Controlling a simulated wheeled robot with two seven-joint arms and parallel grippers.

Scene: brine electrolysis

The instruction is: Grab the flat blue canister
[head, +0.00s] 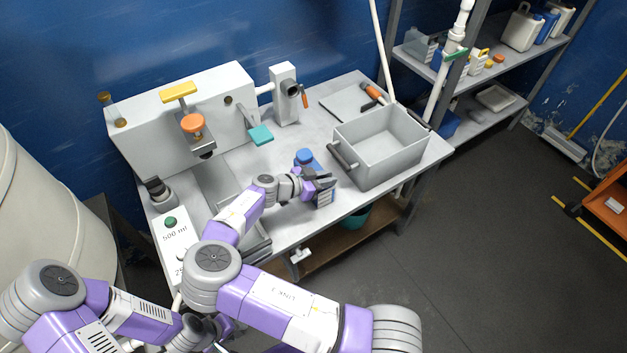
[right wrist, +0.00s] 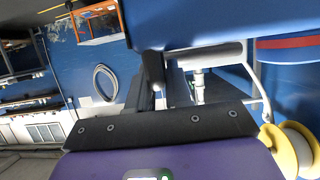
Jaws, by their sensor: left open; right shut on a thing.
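The flat blue canister (head: 305,157) stands on the bench left of the grey basin, its blue cap up and a pale label low on its side. My right gripper (head: 324,183) is shut on it, with dark fingers across its body. In the right wrist view its blue body (right wrist: 220,22) fills the top, close against the dark finger. My left gripper (head: 257,248) is open and apart from the canister, near the bench's front edge. It is largely hidden behind my right arm.
The grey basin (head: 372,152) stands close right of the canister. A white apparatus (head: 185,115) with orange and yellow handles stands behind. A white 500 ml panel (head: 175,240) is at the left. Shelves with several bottles are at the back right. The floor at right is largely clear.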

